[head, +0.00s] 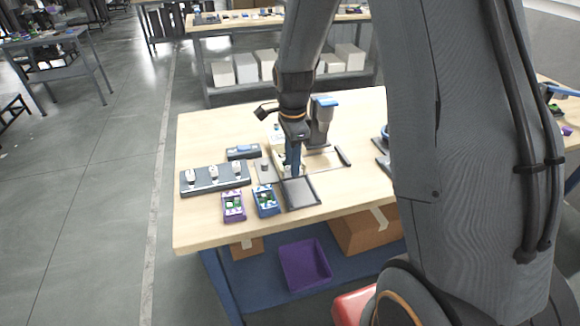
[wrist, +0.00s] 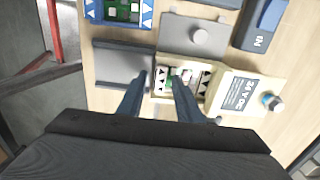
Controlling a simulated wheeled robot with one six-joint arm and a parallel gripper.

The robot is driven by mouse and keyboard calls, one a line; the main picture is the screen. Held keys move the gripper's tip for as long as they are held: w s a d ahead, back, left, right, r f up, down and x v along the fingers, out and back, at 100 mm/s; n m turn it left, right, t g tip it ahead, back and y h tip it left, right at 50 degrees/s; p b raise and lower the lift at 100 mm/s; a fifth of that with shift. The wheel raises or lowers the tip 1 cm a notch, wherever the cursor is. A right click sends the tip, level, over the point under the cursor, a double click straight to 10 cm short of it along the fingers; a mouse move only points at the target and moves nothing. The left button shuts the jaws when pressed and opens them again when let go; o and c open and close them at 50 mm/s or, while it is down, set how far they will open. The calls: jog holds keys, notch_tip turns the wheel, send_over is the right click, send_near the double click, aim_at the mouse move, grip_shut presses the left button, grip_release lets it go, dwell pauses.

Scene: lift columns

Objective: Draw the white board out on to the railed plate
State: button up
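The white board (wrist: 205,82) has a pale frame with dark triangle marks and green and white parts inside. It lies against a cream unit with a label and knob (wrist: 240,92). The railed plate (wrist: 122,66) is a flat dark grey plate beside the board's left edge; in the head view the plate (head: 299,192) lies near the table's front. My gripper (wrist: 162,78) points down at the board, its fingers apart, one near the board's left edge and one over it. Contact with the board is unclear. In the head view my gripper (head: 291,172) hides most of the board.
A blue board (head: 266,200) and a purple board (head: 233,206) lie left of the plate. A dark rack with several pieces (head: 215,178), a blue-grey box (head: 243,152) and a grey plate with a knob (wrist: 195,35) are near. A grey column device (head: 320,122) stands behind.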

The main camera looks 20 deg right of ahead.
jog(key=c, duration=0.8)
jog(key=shift+o, duration=0.2)
jog(key=shift+s, duration=0.1)
jog(key=shift+s+p, duration=1.95)
jog(key=shift+s, duration=2.9)
jog(key=o, duration=0.8)
jog(key=shift+c, duration=0.2)
jog(key=shift+r, duration=0.15)
